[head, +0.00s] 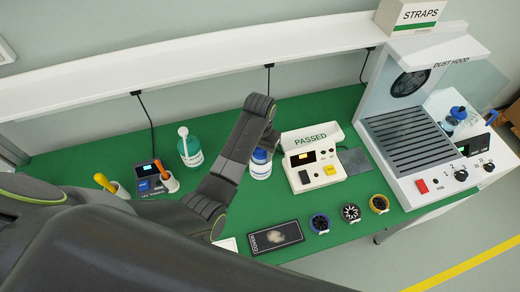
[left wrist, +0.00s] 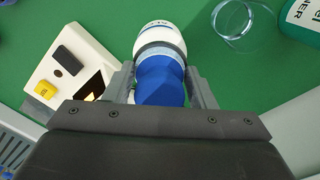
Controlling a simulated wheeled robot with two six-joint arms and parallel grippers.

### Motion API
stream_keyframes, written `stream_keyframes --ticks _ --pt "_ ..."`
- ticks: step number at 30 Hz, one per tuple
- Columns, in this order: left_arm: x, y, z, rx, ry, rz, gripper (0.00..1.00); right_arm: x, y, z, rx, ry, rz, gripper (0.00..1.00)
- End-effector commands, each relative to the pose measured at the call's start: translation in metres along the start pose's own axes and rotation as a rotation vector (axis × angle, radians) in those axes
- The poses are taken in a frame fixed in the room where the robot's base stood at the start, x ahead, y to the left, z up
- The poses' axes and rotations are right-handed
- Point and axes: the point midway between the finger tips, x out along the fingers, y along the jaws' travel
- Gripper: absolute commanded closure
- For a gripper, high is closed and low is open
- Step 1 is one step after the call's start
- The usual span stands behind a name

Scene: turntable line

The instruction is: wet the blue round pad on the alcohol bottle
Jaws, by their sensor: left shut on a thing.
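My left gripper (left wrist: 160,78) is shut on a blue round piece (left wrist: 160,82), which appears to be the blue pad. It sits at the top of the white bottle with blue lettering (left wrist: 160,38), with a grey band between them. In the head view the white bottle (head: 260,171) stands on the green mat, and blue shows at its top. My left gripper (head: 268,138) reaches down over it, partly hidden by its own wrist. I cannot tell whether the blue piece presses on the bottle. My right gripper is not in view.
The PASSED tester (head: 313,171) stands close right of the bottle. A green bottle (head: 190,152) with a white top is to the left. A clear round dish (left wrist: 243,20) shows in the wrist view. Blue, black and yellow-ringed wheels (head: 350,212) lie in front; the dust hood (head: 410,135) is right.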

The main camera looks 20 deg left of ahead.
Motion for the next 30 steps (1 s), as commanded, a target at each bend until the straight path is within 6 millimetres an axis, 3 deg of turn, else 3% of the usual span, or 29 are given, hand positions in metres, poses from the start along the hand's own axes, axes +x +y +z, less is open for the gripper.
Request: stream_keyframes --ticks 11,30 --pt "-0.002 0.000 0.001 0.000 -0.002 0.000 0.68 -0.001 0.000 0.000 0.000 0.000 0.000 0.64" --pt "-0.053 0.000 -0.001 0.000 0.003 0.000 0.68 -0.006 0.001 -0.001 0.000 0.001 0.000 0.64"
